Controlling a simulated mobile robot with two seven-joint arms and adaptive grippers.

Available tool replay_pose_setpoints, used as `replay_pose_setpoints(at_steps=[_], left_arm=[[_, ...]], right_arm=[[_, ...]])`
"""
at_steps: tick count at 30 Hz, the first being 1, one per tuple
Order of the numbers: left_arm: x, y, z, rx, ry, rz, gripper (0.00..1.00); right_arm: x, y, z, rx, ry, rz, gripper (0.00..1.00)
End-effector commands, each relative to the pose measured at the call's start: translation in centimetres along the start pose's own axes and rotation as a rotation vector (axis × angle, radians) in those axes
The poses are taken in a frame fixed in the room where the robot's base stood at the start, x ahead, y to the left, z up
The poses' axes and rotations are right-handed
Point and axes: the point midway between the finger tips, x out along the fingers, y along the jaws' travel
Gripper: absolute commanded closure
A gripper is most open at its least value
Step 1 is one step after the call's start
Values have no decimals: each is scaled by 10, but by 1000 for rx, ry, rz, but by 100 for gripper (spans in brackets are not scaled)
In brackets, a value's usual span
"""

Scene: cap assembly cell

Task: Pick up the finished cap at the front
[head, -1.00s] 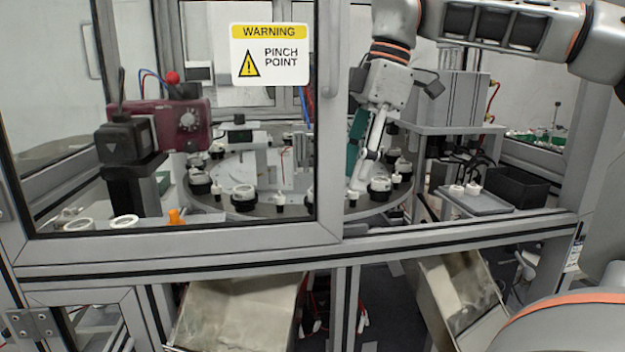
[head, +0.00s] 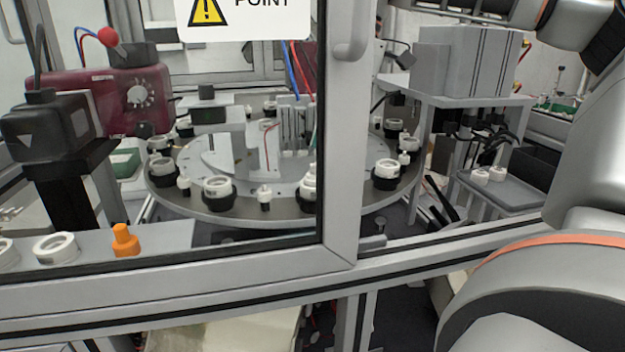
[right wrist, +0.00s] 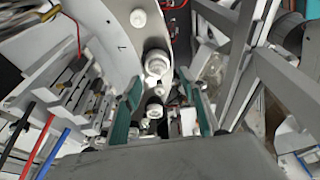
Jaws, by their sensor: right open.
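White caps sit in black holders around the rotary table (head: 200,206). In the head view, one cap (head: 217,188) stands at the front left of the table, one (head: 308,188) is partly hidden by the door frame, and one (head: 387,170) stands at the right in the opening. I cannot tell which is the finished cap. In the right wrist view my right gripper (right wrist: 160,79) is open, with teal pads and nothing between them. A large white cap (right wrist: 157,64) and a smaller one (right wrist: 154,109) show beyond and between the fingers. My left gripper is not in view.
A door frame post (head: 341,130) and a lower rail (head: 270,270) stand before the table. A grey stand (head: 460,95) and a tray (head: 505,192) with two white parts are at right. An orange part (head: 125,240) and white rings (head: 55,247) lie at front left.

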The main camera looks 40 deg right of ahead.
Motion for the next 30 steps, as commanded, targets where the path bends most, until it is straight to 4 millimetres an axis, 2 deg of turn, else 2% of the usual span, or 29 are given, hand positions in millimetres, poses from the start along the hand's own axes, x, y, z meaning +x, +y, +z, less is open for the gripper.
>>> replay_pose_setpoints(at_steps=[10, 20, 24, 25, 30], left_arm=[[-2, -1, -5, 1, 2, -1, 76], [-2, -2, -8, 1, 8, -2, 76], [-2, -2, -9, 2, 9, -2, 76], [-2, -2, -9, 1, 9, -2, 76], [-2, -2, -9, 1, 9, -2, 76]], right_arm=[[44, 4, -2, 1, 1, -3, 57], [51, 4, -3, 2, 1, 1, 57], [51, 5, -2, 2, 1, 1, 80], [51, 5, -2, 2, 1, 1, 83], [51, 5, -2, 2, 1, 1, 84]])
